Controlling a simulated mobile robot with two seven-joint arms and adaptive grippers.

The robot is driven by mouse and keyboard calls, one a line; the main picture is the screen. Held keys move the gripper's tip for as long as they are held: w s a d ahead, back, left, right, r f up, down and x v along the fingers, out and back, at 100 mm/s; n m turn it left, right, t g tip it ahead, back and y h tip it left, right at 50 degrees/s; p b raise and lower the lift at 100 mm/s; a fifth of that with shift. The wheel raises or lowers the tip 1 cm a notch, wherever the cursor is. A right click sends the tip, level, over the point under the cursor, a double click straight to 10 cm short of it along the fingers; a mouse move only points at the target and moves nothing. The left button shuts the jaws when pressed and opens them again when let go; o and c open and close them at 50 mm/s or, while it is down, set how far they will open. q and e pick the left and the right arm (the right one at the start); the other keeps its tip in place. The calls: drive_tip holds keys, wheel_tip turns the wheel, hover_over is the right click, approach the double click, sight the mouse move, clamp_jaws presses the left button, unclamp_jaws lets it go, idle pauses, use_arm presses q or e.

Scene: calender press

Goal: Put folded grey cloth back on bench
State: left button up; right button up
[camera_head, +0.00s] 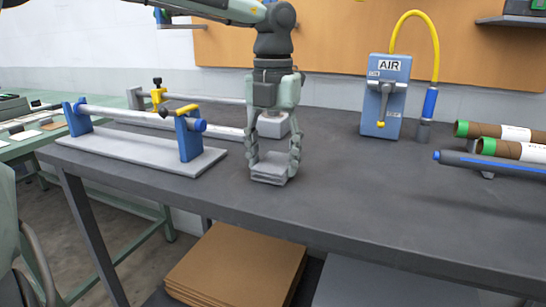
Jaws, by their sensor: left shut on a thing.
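The folded grey cloth (270,172) is between the fingertips of my left gripper (273,165) in the head view. The gripper points straight down over the dark grey bench (340,195) and is shut on the cloth. The cloth lies flat and level, at or just above the bench top; I cannot tell whether it touches.
Left of the gripper stands a roller on blue brackets over a grey base (145,156). A blue air box (386,95) with a yellow hose stands behind. Cardboard tubes (500,132) lie at the right. The bench front middle is clear. Brown boards (240,262) lie below.

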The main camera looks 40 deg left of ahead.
sight(273, 164)
use_arm(q)
drive_tip(key=shift+f, duration=0.15)
drive_tip(key=o, duration=1)
use_arm(e)
drive_tip(key=shift+w+r, duration=0.3)
drive_tip(key=shift+r, duration=0.35)
use_arm(q)
wheel_tip(273, 164, up, 3)
drive_tip(key=shift+w+f, duration=0.1)
drive_tip(key=shift+r, duration=4.8)
use_arm(e)
drive_tip(key=shift+s+f, duration=0.25)
drive_tip(key=shift+f, duration=0.65)
